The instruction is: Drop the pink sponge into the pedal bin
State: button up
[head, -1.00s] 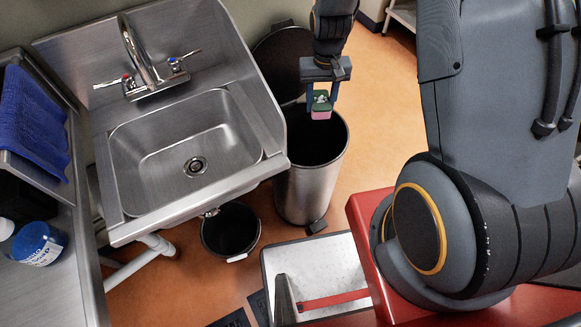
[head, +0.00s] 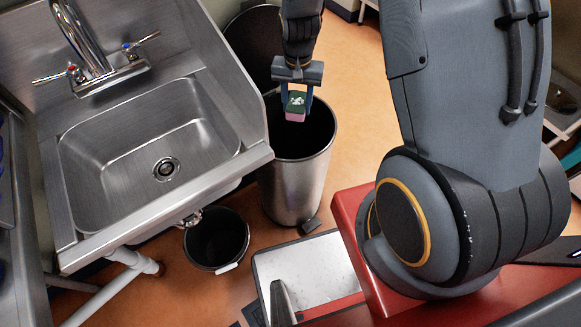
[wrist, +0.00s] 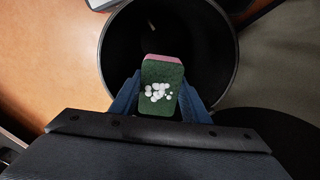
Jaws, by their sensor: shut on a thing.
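The pink sponge (head: 295,115) has a green scouring side with white spots. My gripper (head: 296,98) is shut on it, one blue finger on each side. The steel pedal bin (head: 296,190) stands on the floor with its lid (head: 255,45) raised behind it. In the head view the sponge shows in front of the bin's dark mouth. In the wrist view the sponge (wrist: 162,88) shows against the bin's dark inside (wrist: 205,50), within the rim. How high the sponge is above the rim is hard to tell.
A steel sink (head: 150,150) stands directly left of the pedal bin. A smaller open black bin (head: 216,240) sits on the floor below it. Orange floor (head: 350,110) is clear to the right of the pedal bin.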

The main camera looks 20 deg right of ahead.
jog(key=shift+f+b, duration=0.45)
jog(key=shift+f, duration=0.4)
jog(key=o, duration=1.4)
jog(key=shift+c, duration=0.2)
jog(key=shift+r, duration=0.1)
jog(key=shift+r, duration=3.85)
